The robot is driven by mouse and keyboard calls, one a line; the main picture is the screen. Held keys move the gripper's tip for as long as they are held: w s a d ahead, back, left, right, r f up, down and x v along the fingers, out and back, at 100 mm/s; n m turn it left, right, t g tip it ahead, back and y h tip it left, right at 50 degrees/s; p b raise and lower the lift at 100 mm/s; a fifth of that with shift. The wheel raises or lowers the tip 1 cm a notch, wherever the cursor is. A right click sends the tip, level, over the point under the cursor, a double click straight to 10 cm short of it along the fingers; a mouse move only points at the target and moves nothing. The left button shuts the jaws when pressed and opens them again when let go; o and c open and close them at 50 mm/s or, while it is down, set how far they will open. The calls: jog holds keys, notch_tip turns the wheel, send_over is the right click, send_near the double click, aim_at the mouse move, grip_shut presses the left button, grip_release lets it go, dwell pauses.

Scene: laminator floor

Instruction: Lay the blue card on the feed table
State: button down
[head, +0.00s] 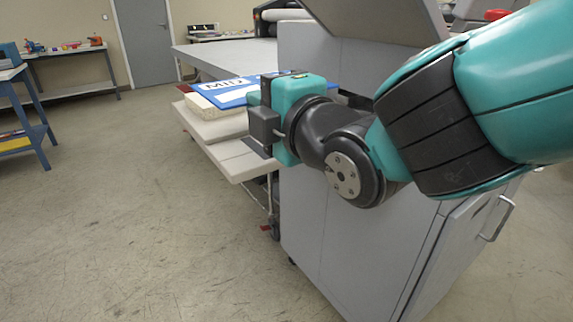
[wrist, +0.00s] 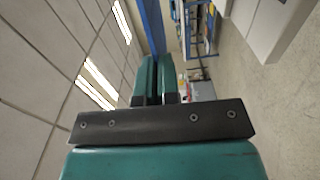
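The blue card (head: 232,91) has white panels, one lettered MID. It shows roughly flat in the head view, just left of and behind my gripper (head: 262,98). In the wrist view, my gripper (wrist: 157,80) has its two teal fingers close together, with the card (wrist: 152,22) running edge-on out from between them. The fingertips are hidden in the head view. A speckled pale block (head: 222,101) shows under the card; I cannot tell if they touch. The long grey table (head: 225,57) of the laminator, apparently the feed table, stands behind the card.
A cabinet door with a handle (head: 497,218) is at the right. A blue-legged bench (head: 25,115) stands at the left. The floor (head: 130,220) between is clear.

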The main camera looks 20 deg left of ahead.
notch_tip(320, 180, down, 12)
jog(key=b, duration=0.2)
jog(key=shift+r, duration=0.2)
jog(key=shift+s, duration=0.1)
jog(key=shift+f, duration=0.2)
jog(key=c, duration=1.3)
grip_release()
jog(key=shift+c, duration=0.2)
jog(key=shift+r, duration=0.1)
jog(key=b+v, duration=0.5)
jog(key=v, duration=0.7)
